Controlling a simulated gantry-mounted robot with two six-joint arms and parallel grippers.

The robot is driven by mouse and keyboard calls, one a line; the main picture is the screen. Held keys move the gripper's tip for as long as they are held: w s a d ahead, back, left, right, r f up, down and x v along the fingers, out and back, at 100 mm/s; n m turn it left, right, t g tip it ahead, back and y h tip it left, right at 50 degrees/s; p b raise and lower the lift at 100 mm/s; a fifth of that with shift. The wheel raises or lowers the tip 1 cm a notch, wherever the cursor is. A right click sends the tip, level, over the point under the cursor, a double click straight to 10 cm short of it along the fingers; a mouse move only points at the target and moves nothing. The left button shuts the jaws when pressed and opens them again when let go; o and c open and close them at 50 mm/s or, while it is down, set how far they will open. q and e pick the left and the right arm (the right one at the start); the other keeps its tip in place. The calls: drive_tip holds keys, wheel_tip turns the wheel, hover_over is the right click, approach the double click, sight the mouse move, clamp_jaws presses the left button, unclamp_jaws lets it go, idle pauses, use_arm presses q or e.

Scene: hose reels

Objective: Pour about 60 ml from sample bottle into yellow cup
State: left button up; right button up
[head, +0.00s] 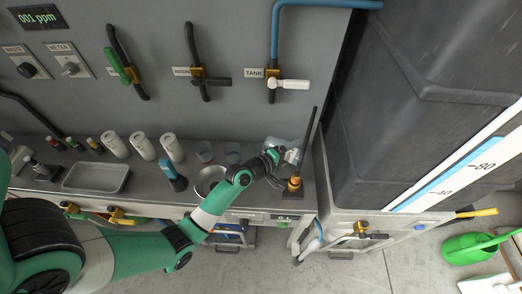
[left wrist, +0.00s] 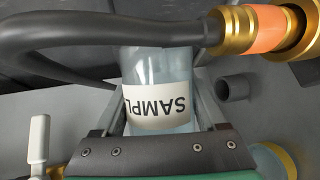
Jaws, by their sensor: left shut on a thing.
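The sample bottle (left wrist: 157,70) is clear and bluish with a white label, whose lettering shows upside down in the left wrist view. My left gripper (left wrist: 160,118) is shut on it, a finger on each side. In the head view my left gripper (head: 290,158) is at the right end of the counter, beside a brass fitting, and the bottle is mostly hidden. A round thing with a yellow rim (left wrist: 283,158) shows at the lower right of the left wrist view, partly cut off; I cannot tell whether it is the yellow cup. My right gripper is not in view.
A dark hose (left wrist: 60,32) with a brass and orange fitting (left wrist: 262,28) passes close to the bottle. On the counter stand a steel tray (head: 97,190), several white containers (head: 143,146), clear cups (head: 204,152) and a round basin (head: 209,180). A dark tank stands at the right.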

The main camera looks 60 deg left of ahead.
use_arm(q)
drive_tip(key=r+p, duration=0.1)
drive_tip(key=p, duration=0.1)
drive_tip(key=r+m+p, duration=0.1)
drive_tip(key=r+p, duration=0.1)
drive_tip(key=r+m+g+p, duration=0.1)
drive_tip(key=p, duration=0.2)
drive_tip(key=shift+w+d+r+y, duration=0.15)
drive_tip(key=shift+d+r+y, duration=0.15)
drive_tip(key=shift+d, duration=0.1)
drive_tip(key=shift+w+f+b, duration=0.15)
drive_tip(key=shift+f+b, duration=0.3)
drive_tip(key=shift+f, duration=0.1)
drive_tip(key=shift+s+a+r+m+p, duration=0.15)
drive_tip(key=shift+s+m+p, duration=0.1)
drive_tip(key=shift+m+p, duration=0.5)
drive_tip(key=shift+g+p, duration=0.3)
drive_tip(key=shift+p, duration=0.1)
drive_tip(key=shift+a+f+y, duration=0.1)
drive_tip(key=shift+f+y, duration=0.1)
drive_tip(key=shift+y, duration=0.1)
drive_tip(key=shift+f, duration=0.15)
